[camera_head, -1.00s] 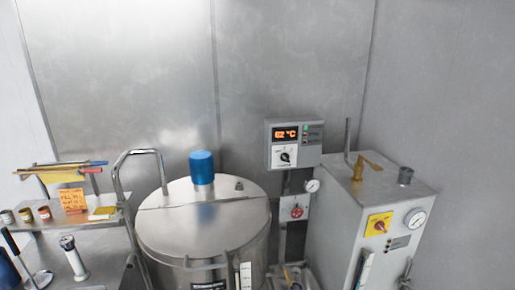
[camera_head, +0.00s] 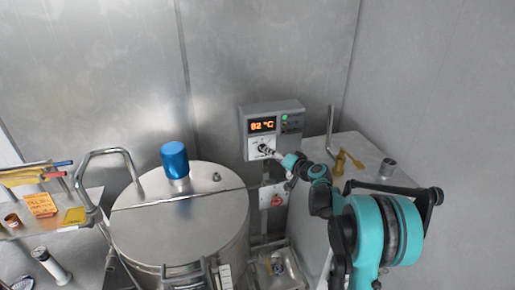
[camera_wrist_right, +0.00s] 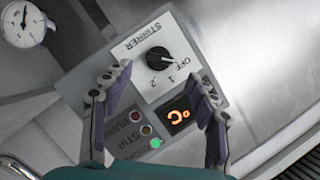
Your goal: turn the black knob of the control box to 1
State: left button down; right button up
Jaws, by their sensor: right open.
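The control box (camera_head: 272,118) is a grey box on the back wall with an orange "82 °C" display. In the right wrist view it appears rotated, with a black knob (camera_wrist_right: 158,58) on a white "STIRRER" plate marked OFF, 1 and 2. The knob's narrow end appears to point toward OFF. My right gripper (camera_wrist_right: 157,88) is open, its two fingers spread apart in front of the box, with nothing between them. In the head view my right gripper (camera_head: 272,153) is at the lower face of the box and mostly hides the knob. My left gripper is not in view.
A steel tank (camera_head: 180,225) with a blue cap stands left of the box. A grey cabinet (camera_head: 360,160) with a yellow lever is at right, close to my right arm. A gauge (camera_wrist_right: 24,24) shows in the right wrist view. A shelf with small items is at far left.

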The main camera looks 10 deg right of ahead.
jog(key=x, duration=0.6)
jog(key=c, duration=1.2)
